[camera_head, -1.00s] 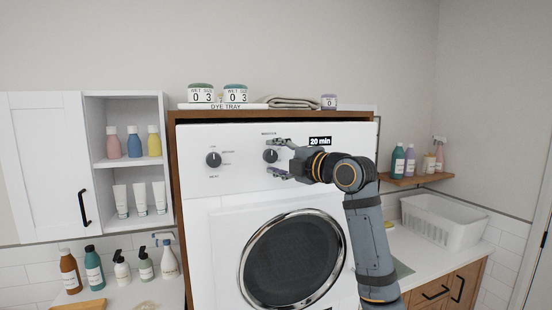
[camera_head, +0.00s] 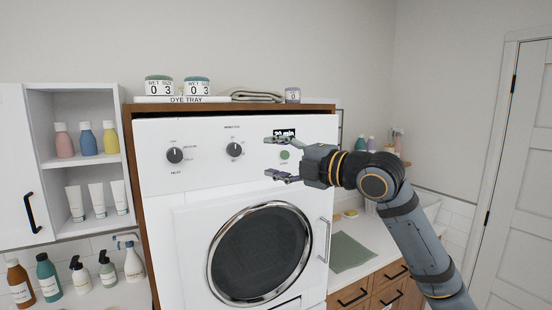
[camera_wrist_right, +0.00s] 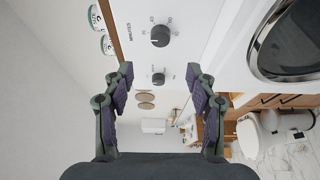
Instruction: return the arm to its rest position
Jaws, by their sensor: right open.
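My right gripper (camera_head: 284,159) is open and empty in front of the white machine's control panel. In the head view it hangs just right of the right-hand black dial (camera_head: 235,149), near the green button (camera_head: 285,155). The right arm (camera_head: 415,230) comes in from the lower right. In the right wrist view the open fingers (camera_wrist_right: 160,90) show with nothing between them, and a black dial (camera_wrist_right: 160,36) lies beyond them. The left-hand dial (camera_head: 174,155) is clear of the gripper. The display above the button is partly hidden by the gripper. My left gripper is not in view.
The machine's round glass door (camera_head: 260,253) is below the panel. A shelf of bottles and tubes (camera_head: 85,140) stands at left. A counter with a green mat (camera_head: 350,252) is at right, behind the arm. A white door (camera_head: 512,170) is far right.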

